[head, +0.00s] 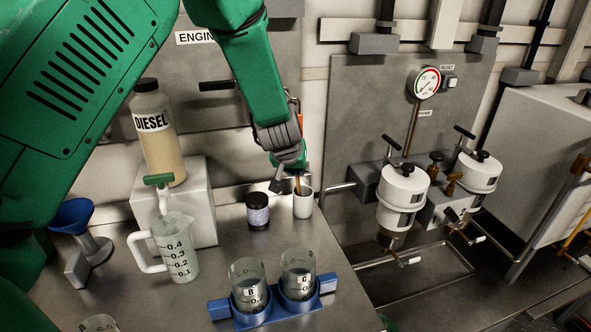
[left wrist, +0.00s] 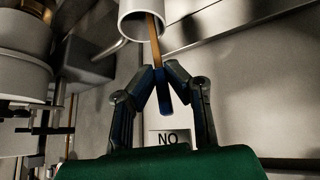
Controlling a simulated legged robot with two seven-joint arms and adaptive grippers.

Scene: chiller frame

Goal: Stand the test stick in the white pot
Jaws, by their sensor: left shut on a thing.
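The white pot (head: 303,203) stands upright on the metal bench, beside a dark lidded jar. My left gripper (head: 292,175) is just above the pot, pointing down. It is shut on the test stick (head: 298,186), a thin brown stick whose lower part reaches into the pot's mouth. In the left wrist view the fingertips (left wrist: 160,88) close on the stick's dark blue end, and its brown shaft (left wrist: 153,38) runs into the white pot (left wrist: 140,20). Whether the stick touches the pot's bottom is hidden. My right gripper is not in view.
The dark jar (head: 257,210) stands left of the pot. In front, a blue holder (head: 222,309) carries two beakers. A measuring jug (head: 176,250), a blue funnel (head: 73,215) and a diesel bottle (head: 150,122) stand left. White filter housings (head: 402,195) are on the right.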

